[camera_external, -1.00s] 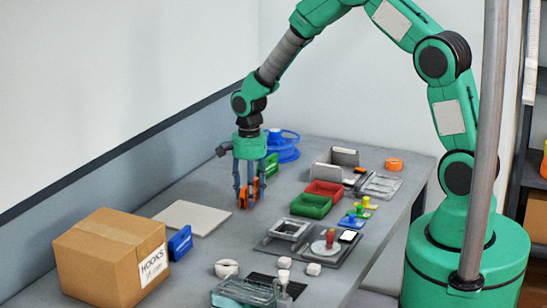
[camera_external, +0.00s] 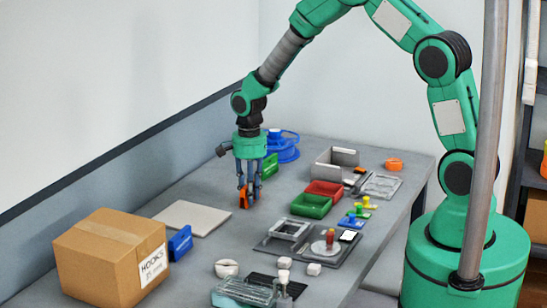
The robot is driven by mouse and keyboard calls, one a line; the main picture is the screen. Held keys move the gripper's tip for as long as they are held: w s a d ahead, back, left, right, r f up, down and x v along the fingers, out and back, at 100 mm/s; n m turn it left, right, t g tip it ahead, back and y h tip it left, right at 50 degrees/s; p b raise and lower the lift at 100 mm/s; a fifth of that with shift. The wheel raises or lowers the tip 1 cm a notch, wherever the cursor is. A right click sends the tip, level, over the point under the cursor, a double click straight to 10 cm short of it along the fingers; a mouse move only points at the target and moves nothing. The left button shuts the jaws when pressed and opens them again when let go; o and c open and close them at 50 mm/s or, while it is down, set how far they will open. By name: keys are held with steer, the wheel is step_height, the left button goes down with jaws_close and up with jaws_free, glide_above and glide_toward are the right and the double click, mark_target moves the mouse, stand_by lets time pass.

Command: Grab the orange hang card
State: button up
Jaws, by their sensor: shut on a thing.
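The orange hang card (camera_external: 243,199) stands upright on the grey table, partly hidden behind the fingers. My gripper (camera_external: 248,199) points straight down at it, with its fingertips low near the tabletop. The fingers are shut on the orange card. Its lower edge is at or close to the table; I cannot tell whether it touches.
A green card (camera_external: 270,165) and a blue spool (camera_external: 283,146) stand just behind my gripper. A pale flat board (camera_external: 190,217), a blue card (camera_external: 180,242) and a cardboard box (camera_external: 111,258) are to the left. Green (camera_external: 311,205) and red (camera_external: 324,190) trays lie right.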

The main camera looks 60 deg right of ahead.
step_height(320, 180, up, 10)
steer(key=shift+p, duration=0.95)
steer(key=shift+a, duration=0.1)
